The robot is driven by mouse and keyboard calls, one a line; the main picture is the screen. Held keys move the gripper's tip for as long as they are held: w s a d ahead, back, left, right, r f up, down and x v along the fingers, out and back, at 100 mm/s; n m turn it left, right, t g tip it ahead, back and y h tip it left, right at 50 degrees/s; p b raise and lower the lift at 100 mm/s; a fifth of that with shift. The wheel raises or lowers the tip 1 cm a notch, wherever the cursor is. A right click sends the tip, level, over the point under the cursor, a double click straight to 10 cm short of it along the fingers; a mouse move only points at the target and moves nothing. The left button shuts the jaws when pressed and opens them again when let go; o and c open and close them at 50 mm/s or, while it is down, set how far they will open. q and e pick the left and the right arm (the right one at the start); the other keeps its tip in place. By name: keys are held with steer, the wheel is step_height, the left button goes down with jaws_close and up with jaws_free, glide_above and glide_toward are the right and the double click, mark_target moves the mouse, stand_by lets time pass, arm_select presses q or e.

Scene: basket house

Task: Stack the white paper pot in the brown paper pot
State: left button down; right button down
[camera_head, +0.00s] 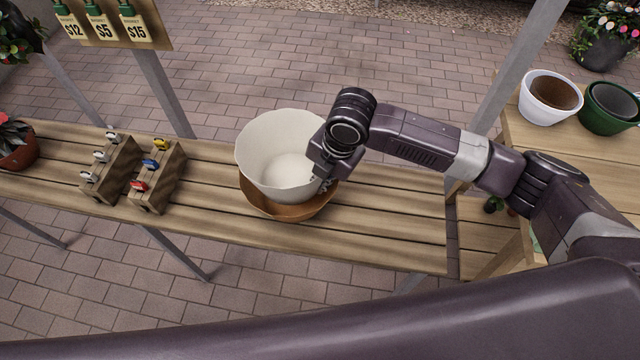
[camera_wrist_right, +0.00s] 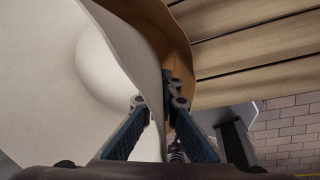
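The white paper pot (camera_head: 265,150) sits tilted inside or just over the brown paper pot (camera_head: 285,211) on the slatted bench. The brown pot's rim shows below and to the right of it; how deep the white pot sits is hidden. My right gripper (camera_wrist_right: 160,103) is at the white pot's right rim. In the wrist view its fingers stand apart on either side of the white pot's wall (camera_wrist_right: 120,50), with a gap on the right finger's side. The brown pot's wall (camera_wrist_right: 172,35) shows just beyond. My left gripper is not in view.
The wooden bench (camera_head: 390,215) is clear right of the pots. Two wooden holders with coloured clips (camera_head: 158,185) stand to the left. A white pot of soil (camera_head: 548,95) and a green pot (camera_head: 607,108) stand on the right table. A metal post (camera_head: 520,70) rises behind my right arm.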

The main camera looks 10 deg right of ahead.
steer(key=shift+f, duration=0.75)
steer(key=shift+f, duration=0.55)
steer(key=c, duration=2.4)
jaws_free()
steer(key=shift+r, duration=0.1)
steer(key=shift+r, duration=0.35)
steer(key=v, duration=1.2)
steer(key=shift+r, duration=0.15)
